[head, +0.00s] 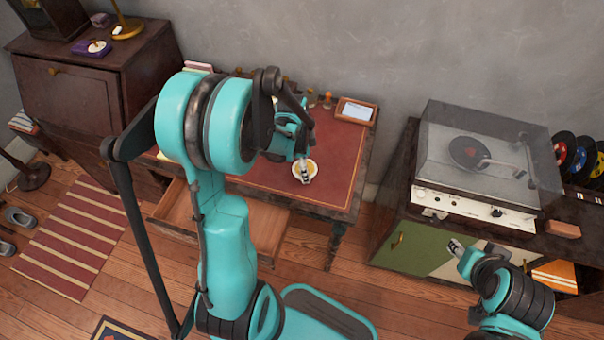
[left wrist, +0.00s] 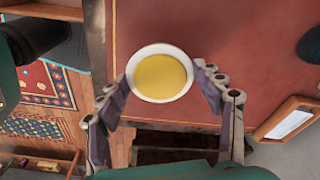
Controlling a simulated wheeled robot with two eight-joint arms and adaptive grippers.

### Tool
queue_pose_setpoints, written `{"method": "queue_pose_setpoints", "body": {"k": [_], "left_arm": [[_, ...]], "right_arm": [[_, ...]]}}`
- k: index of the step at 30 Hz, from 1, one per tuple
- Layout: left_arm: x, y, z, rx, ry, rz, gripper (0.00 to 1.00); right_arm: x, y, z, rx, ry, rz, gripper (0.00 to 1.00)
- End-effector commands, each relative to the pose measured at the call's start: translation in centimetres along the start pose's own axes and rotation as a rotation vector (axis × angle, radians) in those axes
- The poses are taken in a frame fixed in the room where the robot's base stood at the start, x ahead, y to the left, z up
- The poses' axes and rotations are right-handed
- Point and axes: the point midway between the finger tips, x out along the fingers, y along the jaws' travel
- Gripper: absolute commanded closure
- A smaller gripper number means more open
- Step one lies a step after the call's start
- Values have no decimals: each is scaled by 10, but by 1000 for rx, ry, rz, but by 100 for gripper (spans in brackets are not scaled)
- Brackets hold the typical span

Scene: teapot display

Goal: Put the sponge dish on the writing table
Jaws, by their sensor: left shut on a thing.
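The sponge dish (head: 312,174) is a small white round dish with a yellow sponge in it. In the left wrist view the dish (left wrist: 160,75) sits between the two fingers. My left gripper (head: 304,176) is shut on its rim; the fingers also show in the left wrist view (left wrist: 164,92). The dish is over the red top of the writing table (head: 262,178), near its front edge. I cannot tell whether it touches the top. My right gripper (head: 456,247) is empty, in front of the green cabinet; its opening is unclear.
The writing table's drawer (head: 180,207) stands open below the front edge. A small wooden tray (head: 357,111) and several small items stand along the table's back. A record player (head: 470,160) sits on a cabinet at right. A dark bureau (head: 70,95) stands at left. The table's right side is clear.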

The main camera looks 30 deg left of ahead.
Motion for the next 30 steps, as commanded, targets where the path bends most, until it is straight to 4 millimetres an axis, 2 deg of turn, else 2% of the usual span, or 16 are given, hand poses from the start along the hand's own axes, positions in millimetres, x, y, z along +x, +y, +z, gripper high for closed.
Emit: {"method": "queue_pose_setpoints", "body": {"k": [5, 12, 23, 24, 26, 30], "left_arm": [[10, -3, 5, 0, 0, 0, 70], [43, -3, 9, 1, 0, 0, 70], [46, -3, 9, 1, 0, 0, 70], [45, -3, 9, 0, 0, 0, 28], [45, -3, 9, 0, 0, 0, 12], [44, -3, 9, 0, 0, 0, 12]], "right_arm": [[5, 0, 3, 0, 0, 0, 60], [19, 0, 14, 0, 0, 0, 60], [21, 0, 15, 0, 0, 0, 60], [20, 0, 14, 0, 0, 0, 60], [20, 0, 14, 0, 0, 0, 60], [20, 0, 14, 0, 0, 0, 60]]}}
